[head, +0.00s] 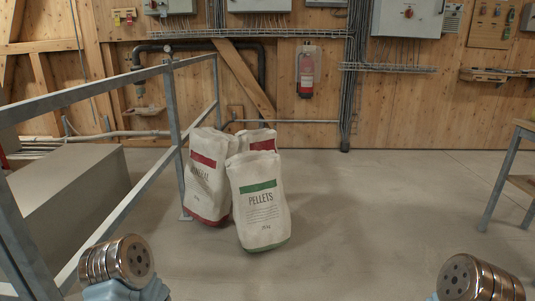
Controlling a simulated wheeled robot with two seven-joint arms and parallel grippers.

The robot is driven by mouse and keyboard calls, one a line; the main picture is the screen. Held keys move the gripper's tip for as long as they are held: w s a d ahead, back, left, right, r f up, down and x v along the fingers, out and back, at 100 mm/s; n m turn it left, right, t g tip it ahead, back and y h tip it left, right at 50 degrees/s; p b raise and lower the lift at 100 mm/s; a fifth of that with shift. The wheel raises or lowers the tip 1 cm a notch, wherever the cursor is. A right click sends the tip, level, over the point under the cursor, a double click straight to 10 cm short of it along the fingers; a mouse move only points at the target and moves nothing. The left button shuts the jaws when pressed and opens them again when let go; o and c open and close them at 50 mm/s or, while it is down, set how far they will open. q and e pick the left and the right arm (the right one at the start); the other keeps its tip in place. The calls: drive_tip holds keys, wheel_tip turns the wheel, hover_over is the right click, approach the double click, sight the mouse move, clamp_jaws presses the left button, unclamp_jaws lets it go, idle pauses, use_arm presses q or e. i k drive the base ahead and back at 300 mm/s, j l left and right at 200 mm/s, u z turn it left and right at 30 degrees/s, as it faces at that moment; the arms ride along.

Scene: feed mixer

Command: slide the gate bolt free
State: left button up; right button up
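I cannot make out a gate bolt in the head view. A grey metal railing (173,105) with an upright post and several bars runs along the left side. I cannot tell whether any part of it is a gate. Rounded bronze-coloured parts of my two arms show at the bottom left and bottom right edges. No gripper fingers show at either arm.
White feed sacks, one labelled PELLETS (259,205) and one with a red band (208,180), stand beside the railing post. A grey block (70,195) lies behind the railing. A workbench (500,175) stands at the right. The middle-right floor (380,210) is clear.

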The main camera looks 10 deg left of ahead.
sight(172, 54)
drive_tip(key=i+l+u, duration=0.15)
drive_tip(key=i+u, duration=0.25)
drive_tip(key=i, duration=0.2)
drive_tip(key=i+l+u, duration=0.35)
drive_tip(key=i, duration=0.2)
drive_tip(key=i+l+u, duration=0.4)
drive_tip(key=i, duration=0.15)
drive_tip(key=i+l+u, duration=0.1)
drive_tip(key=l, duration=0.5)
drive_tip(key=i+l+u, duration=0.1)
drive_tip(key=l, duration=0.5)
drive_tip(key=i+l+u, duration=0.1)
drive_tip(key=l, duration=0.5)
drive_tip(key=i+l+u, duration=0.1)
drive_tip(key=l, duration=0.5)
drive_tip(key=i+l, duration=0.15)
drive_tip(key=l, duration=0.25)
drive_tip(key=i+l+z, duration=0.15)
drive_tip(key=l, duration=0.2)
drive_tip(key=i+l, duration=0.15)
drive_tip(key=l, duration=0.25)
drive_tip(key=i+l+z, duration=0.1)
drive_tip(key=l, duration=0.25)
drive_tip(key=i+l, duration=0.2)
drive_tip(key=l, duration=0.15)
drive_tip(key=l+z, duration=0.05)
